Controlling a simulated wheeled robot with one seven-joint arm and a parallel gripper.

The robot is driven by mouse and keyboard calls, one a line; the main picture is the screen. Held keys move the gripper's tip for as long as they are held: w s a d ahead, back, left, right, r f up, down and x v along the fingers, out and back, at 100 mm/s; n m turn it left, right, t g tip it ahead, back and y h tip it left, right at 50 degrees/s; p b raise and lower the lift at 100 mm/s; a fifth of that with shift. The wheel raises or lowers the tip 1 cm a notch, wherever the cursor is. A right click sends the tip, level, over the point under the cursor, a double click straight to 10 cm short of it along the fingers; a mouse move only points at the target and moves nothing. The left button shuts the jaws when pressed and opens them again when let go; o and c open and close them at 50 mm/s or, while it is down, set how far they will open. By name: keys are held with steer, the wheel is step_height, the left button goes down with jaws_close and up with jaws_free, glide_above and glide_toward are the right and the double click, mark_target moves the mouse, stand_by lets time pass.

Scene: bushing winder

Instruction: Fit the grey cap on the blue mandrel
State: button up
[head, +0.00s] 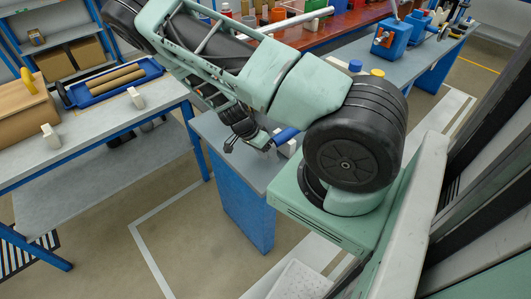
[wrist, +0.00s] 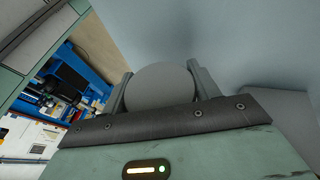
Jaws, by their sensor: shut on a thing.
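My gripper (wrist: 159,86) is shut on the grey cap (wrist: 162,84). In the wrist view the cap shows as a round grey disc with one finger on each side. In the head view my gripper (head: 265,142) is low over the blue bench, and the cap cannot be made out there. A short blue rod, which looks like the blue mandrel (head: 286,135), is just right of my gripper, close to its tip. I cannot tell whether cap and mandrel touch. The mandrel cannot be made out in the wrist view.
The small blue bench (head: 243,205) has a grey top, with a pale block (head: 290,149) beside the rod. At left a workbench (head: 95,128) holds a blue tray (head: 86,92) with brown rods. Blue machines (head: 391,40) stand on the rear bench. Floor is open in front.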

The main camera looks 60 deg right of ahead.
steer(key=shift+s+d, duration=0.1)
steer(key=shift+d, duration=0.55)
steer(key=shift+s+d, duration=0.1)
steer(key=shift+d, duration=0.25)
steer(key=shift+s+d+b, duration=0.15)
steer(key=shift+d+b, duration=0.05)
steer(key=shift+d, duration=0.35)
steer(key=shift+s+d+b, duration=0.15)
steer(key=shift+d+b, duration=0.05)
steer(key=shift+d, duration=0.35)
stand_by(0.8)
steer(key=o, duration=1.2)
steer(key=b+v, duration=0.2)
steer(key=v, duration=1.5)
steer(key=shift+w+r, duration=0.1)
steer(key=shift+r, duration=0.1)
